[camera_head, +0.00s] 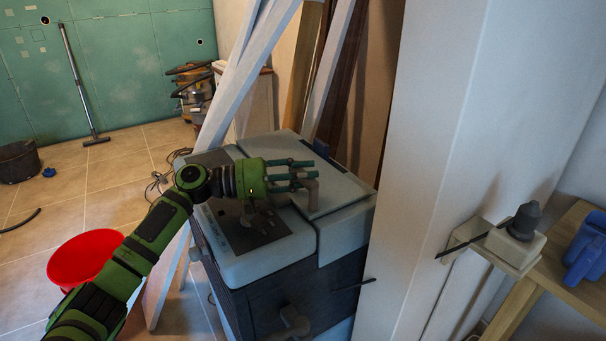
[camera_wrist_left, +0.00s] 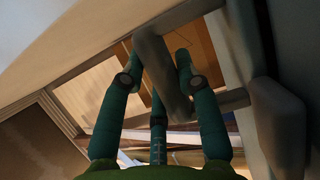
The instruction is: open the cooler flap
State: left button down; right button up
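The cooler (camera_head: 262,262) is a dark box with a pale grey-blue top, in the middle of the head view. Its flap (camera_head: 338,192) is a pale panel on the top that lies about flat. A grey bent handle (camera_head: 311,190) stands up at the flap. My left gripper (camera_head: 306,170) is green with teal fingers and is over the cooler top at this handle. In the left wrist view the fingers are spread, with the grey handle bar (camera_wrist_left: 160,70) between them. Firm contact does not show. My right gripper is not in view.
A white pillar (camera_head: 420,150) stands close to the right of the cooler. Pale leaning boards (camera_head: 245,75) rise behind it. A red bucket (camera_head: 84,256) is on the tiled floor at left. A wooden table (camera_head: 570,260) with a blue jug (camera_head: 585,252) is at right.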

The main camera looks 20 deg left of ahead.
pick_arm(q)
jog(key=shift+r+p, duration=0.25)
jog(key=shift+p, duration=0.2)
jog(key=w+d+r+n+g+y+p, duration=0.1)
jog(key=w+d+r+g+y+p, duration=0.2)
jog(key=p, duration=1.2)
notch_tip(320, 180, up, 4)
jog(key=shift+w+d+f+n+y, duration=0.25)
jog(key=shift+w+d+y, duration=0.35)
jog(key=shift+w, duration=0.65)
jog(key=shift+d+r, duration=0.15)
jog(key=c, duration=1.3)
grip_release()
jog(key=o, duration=0.4)
jog(key=shift+d+f, duration=0.1)
jog(key=shift+f, duration=0.15)
